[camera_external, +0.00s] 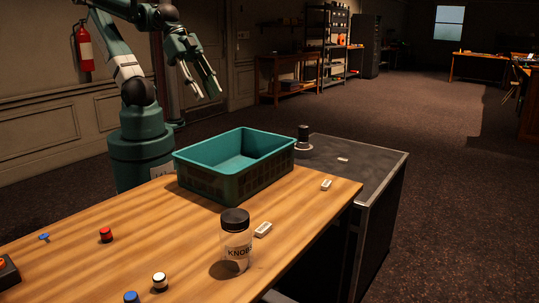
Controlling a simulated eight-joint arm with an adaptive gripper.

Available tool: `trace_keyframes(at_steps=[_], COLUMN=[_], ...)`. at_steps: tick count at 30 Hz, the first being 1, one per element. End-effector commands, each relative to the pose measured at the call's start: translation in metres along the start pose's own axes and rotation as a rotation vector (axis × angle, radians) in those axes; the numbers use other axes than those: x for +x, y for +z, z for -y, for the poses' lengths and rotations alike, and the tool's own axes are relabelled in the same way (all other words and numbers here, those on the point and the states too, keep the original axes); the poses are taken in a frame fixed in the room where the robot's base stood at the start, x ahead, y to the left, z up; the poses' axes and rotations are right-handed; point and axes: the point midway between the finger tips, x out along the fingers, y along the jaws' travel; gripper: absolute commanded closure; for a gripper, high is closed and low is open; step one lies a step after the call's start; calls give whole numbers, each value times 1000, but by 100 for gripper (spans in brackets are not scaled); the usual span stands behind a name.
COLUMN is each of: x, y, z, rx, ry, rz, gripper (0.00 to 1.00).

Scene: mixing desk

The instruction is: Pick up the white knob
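The white knob (160,281) stands on the wooden table near its front edge, at the lower left of the view. It has a pale round top and a dark band. My gripper (208,92) is raised in the air at the upper left, beyond the teal crate and far from the knob. Its two fingers are apart, with nothing visible between them.
A red knob (106,235), a blue knob (131,297) and a small blue piece (44,237) lie around the white knob. A teal crate (235,178) stands behind. White blocks (263,230) lie at right.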

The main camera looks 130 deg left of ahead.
Motion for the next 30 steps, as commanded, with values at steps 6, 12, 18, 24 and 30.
trace_keyframes(at_steps=[6, 12, 18, 24, 30], x=[0, 0, 0, 4, 10], y=[0, -4, -20, -46, -73], z=[0, -2, -10, -24, -41], rx=[0, 13, 63, 151, 250], ry=[0, 3, 13, 32, 54], rz=[0, 4, 21, 52, 85], gripper=[67, 67, 67, 67, 67])
